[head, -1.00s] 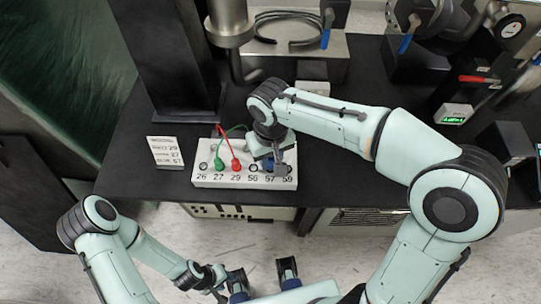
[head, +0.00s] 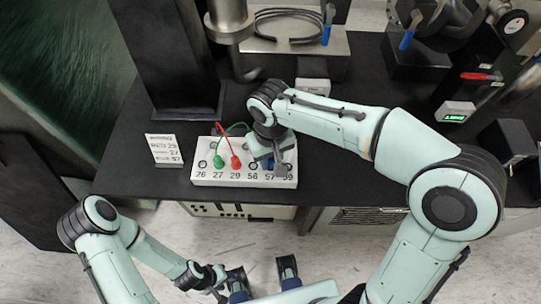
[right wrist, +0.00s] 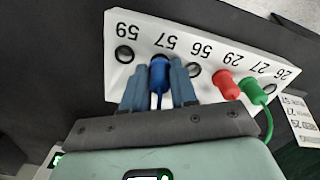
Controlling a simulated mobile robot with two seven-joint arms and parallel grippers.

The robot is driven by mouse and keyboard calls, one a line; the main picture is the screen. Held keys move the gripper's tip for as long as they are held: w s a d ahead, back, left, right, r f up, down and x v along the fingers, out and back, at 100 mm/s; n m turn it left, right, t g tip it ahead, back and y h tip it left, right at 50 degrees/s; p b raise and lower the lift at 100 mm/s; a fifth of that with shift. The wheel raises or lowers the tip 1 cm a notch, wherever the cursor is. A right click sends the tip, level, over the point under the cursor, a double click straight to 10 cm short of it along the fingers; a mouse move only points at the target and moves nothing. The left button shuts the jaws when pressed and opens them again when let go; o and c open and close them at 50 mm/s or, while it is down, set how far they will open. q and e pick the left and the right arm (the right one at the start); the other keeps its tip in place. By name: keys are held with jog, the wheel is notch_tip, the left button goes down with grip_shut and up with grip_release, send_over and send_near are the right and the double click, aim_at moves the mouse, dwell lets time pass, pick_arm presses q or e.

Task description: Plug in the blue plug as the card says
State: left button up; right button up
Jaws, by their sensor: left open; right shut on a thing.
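The white socket block (head: 225,178) has a row of numbered sockets on the table. The green plug (head: 218,161) sits at 27 and the red plug (head: 236,162) at 29. My right gripper (right wrist: 159,86) is shut on the blue plug (right wrist: 159,74), which stands at the socket labelled 57. Its tip covers that hole; I cannot tell how deep it sits. Sockets 56 (right wrist: 192,70) and 59 (right wrist: 124,54) are empty beside it. The white card (head: 164,150) stands left of the block; its last line seems to read 57. My left gripper (head: 219,291) is open and empty, low in front of the table.
A dark column (head: 178,70) rises behind the card. A metal pipe (head: 230,30) and a grey box with a coiled hose (head: 290,58) stand behind the block. A small device with a green display (head: 455,113) is at the right. The black tabletop beside the block is partly clear.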

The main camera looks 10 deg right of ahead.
jog(key=shift+f+b, duration=0.35)
jog(key=shift+f, duration=0.2)
jog(key=o, duration=1.1)
jog(key=shift+c, duration=0.2)
jog(key=shift+r, duration=0.1)
notch_tip(320, 180, up, 13)
jog(key=p, duration=0.2)
jog(key=shift+r, duration=0.15)
